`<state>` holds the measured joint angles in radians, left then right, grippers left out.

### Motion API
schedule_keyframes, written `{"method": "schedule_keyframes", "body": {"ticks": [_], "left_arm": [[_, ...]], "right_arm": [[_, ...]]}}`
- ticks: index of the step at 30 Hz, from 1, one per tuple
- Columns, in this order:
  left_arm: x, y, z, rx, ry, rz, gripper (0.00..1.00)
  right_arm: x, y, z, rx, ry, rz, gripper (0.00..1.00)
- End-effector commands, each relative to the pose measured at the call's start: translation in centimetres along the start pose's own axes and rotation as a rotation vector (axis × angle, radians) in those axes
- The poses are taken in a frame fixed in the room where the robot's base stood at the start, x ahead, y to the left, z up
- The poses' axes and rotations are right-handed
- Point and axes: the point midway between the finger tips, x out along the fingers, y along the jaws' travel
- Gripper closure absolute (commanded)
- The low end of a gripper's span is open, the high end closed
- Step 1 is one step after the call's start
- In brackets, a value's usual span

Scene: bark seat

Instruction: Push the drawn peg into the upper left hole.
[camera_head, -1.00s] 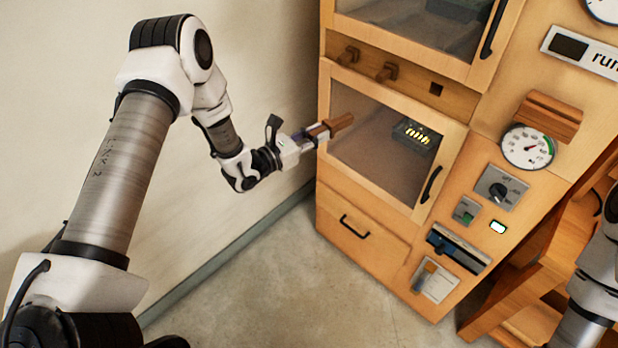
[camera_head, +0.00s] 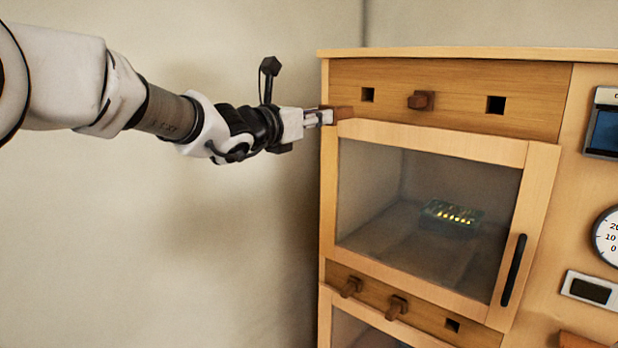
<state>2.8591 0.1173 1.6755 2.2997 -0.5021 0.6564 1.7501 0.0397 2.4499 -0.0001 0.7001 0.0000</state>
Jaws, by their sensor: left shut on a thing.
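My left gripper (camera_head: 322,117) comes in from the left and is shut on a brown wooden peg (camera_head: 343,113). The peg sticks out to the right past the fingertips, in front of the left edge of the cabinet's upper panel (camera_head: 455,97). The upper left hole (camera_head: 368,94) is a dark square, empty, a little right of and above the peg's tip. I cannot tell how far the peg is from the panel in depth. My right gripper is out of view.
The upper panel also has a seated peg (camera_head: 421,100) and an open right hole (camera_head: 496,105). Below is a glass door (camera_head: 430,215) with a black handle (camera_head: 513,270). A lower strip has two pegs (camera_head: 351,287) (camera_head: 397,307) and a hole (camera_head: 453,325). A bare wall is at left.

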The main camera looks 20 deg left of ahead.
Motion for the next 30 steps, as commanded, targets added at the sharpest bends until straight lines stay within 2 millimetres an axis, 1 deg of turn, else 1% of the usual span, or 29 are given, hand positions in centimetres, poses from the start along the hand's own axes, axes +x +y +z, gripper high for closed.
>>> {"method": "schedule_keyframes", "body": {"ticks": [1, 3, 5, 11, 25, 27, 30], "left_arm": [[-0.5, -0.3, 1.7, 0.004, -0.003, -0.001, 1.0], [-0.9, -0.5, 2.8, 0.002, -0.001, -0.002, 1.0], [-1.0, -0.6, 3.1, 0.0, 0.001, -0.001, 1.0], [-0.3, -0.6, 3.3, -0.002, 0.002, -0.002, 1.0], [3.0, -0.6, 3.3, 0.0, 0.002, -0.003, 1.0], [3.5, -0.6, 3.1, 0.0, 0.002, -0.002, 1.0], [3.5, -0.6, 3.1, -0.001, 0.001, -0.002, 1.0]], "right_arm": [[-0.4, 0.0, 0.0, 0.0, 0.0, 0.0, 0.6], [-0.5, 0.0, 0.0, 0.001, 0.0, 0.0, 0.6], [-0.5, 0.0, 0.0, 0.001, -0.001, 0.0, 0.6], [-1.1, 0.0, 0.0, 0.0, -0.001, 0.0, 0.6], [-3.5, 0.0, 0.0, 0.0, 0.0, 0.0, 0.6], [-3.4, 0.0, 0.0, 0.0, 0.0, 0.0, 0.6], [-3.3, 0.0, 0.0, 0.0, 0.0, 0.0, 0.6]]}}
